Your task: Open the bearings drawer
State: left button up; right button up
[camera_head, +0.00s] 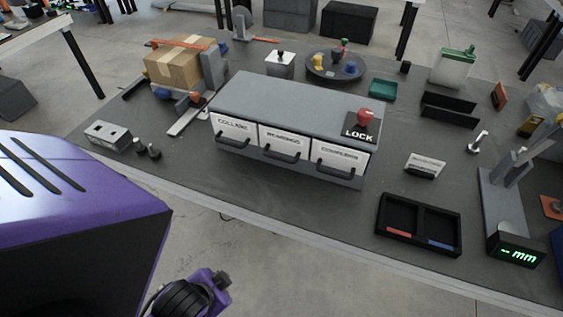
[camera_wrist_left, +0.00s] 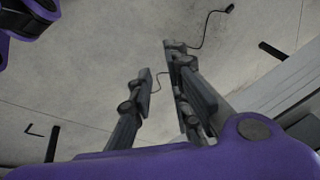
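The grey drawer cabinet (camera_head: 290,100) stands on the dark table in the head view. It has three white-labelled drawers side by side, all shut flush. The middle one is the bearings drawer (camera_head: 284,140), with a dark bar handle (camera_head: 280,155) below its label. A red knob (camera_head: 365,116) sits on a black LOCK plate on the cabinet's right top. My left gripper (camera_wrist_left: 164,78) shows in the left wrist view, its two fingers apart and nothing between them. It hangs over the floor, away from the cabinet. My right gripper is not in view.
A black two-compartment tray (camera_head: 419,224) lies right of the cabinet. A grey block with holes (camera_head: 108,135) and small dark pegs stand at the left. A cardboard box (camera_head: 180,65) is behind left. The table in front of the drawers is clear.

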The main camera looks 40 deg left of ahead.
pick_arm(q)
jog(key=w+a+r+m+t+y, duration=0.1)
jog(key=w+a+r+m+t, duration=0.15)
jog(key=w, duration=0.45)
jog(key=w+a+r+m+t+y, duration=0.1)
jog(key=w+a+r+m+t, duration=0.15)
jog(key=w, duration=0.35)
jog(key=m+t, duration=0.7)
send_near(278, 159)
jog(key=w, duration=0.3)
jog(key=shift+h, duration=0.3)
jog(key=x, duration=0.4)
jog(key=a+x, duration=0.1)
jog(key=x, duration=0.1)
jog(key=shift+w+f, duration=0.15)
jog(key=shift+w+a+f, duration=0.15)
jog(key=shift+w+f, duration=0.1)
jog(key=shift+w, duration=0.3)
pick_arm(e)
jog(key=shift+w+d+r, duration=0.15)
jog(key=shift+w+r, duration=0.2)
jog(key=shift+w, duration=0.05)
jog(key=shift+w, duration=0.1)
pick_arm(q)
grip_shut()
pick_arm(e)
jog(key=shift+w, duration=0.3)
